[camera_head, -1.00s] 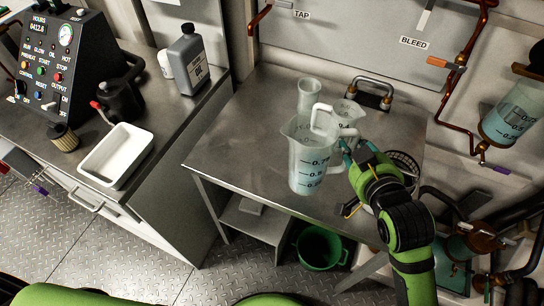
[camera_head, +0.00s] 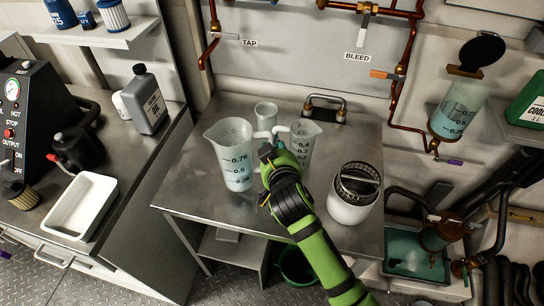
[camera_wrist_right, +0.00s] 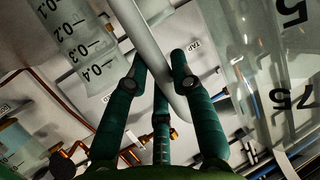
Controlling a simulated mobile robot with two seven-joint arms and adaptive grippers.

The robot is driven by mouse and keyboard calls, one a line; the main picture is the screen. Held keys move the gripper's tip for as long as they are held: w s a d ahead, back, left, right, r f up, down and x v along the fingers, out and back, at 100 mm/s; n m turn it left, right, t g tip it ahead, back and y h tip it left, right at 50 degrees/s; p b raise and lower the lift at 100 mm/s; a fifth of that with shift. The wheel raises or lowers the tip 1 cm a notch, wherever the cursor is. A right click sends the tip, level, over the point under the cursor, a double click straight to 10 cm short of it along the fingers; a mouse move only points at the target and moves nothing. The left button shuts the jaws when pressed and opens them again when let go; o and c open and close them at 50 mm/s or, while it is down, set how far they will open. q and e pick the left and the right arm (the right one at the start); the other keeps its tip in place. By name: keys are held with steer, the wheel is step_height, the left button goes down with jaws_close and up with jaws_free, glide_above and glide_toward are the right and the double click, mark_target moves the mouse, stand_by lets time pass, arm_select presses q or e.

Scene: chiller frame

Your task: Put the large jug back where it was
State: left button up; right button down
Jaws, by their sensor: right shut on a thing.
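The large jug (camera_head: 230,155), clear with marks such as 0.75 and 0.5, is upright at the left of the steel worktop, with bluish liquid low in it. I cannot tell whether its base touches the worktop. My right gripper (camera_head: 268,152) is at its right side, shut on its handle; my arm partly hides this. In the right wrist view, the pale handle (camera_wrist_right: 150,45) passes between the fingers of my right gripper (camera_wrist_right: 160,70), and the jug wall (camera_wrist_right: 270,75) fills the right. My left gripper is not in view.
A smaller jug (camera_head: 302,145) stands close to the right of my gripper, with a small beaker (camera_head: 265,116) behind. A white canister with a dark strainer top (camera_head: 350,205) stands at the right. The steel worktop (camera_head: 190,190) is bare at front left.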

step_height(320, 180, down, 4)
steer(key=shift+w+a+r, duration=0.1)
steer(key=shift+r, duration=0.15)
steer(key=shift+f, duration=0.25)
steer(key=shift+f, duration=0.2)
steer(key=c, duration=1.1)
jaws_free()
steer(key=shift+o, duration=0.2)
steer(key=shift+r, duration=0.1)
steer(key=b+v, duration=0.1)
steer(key=v, duration=1.1)
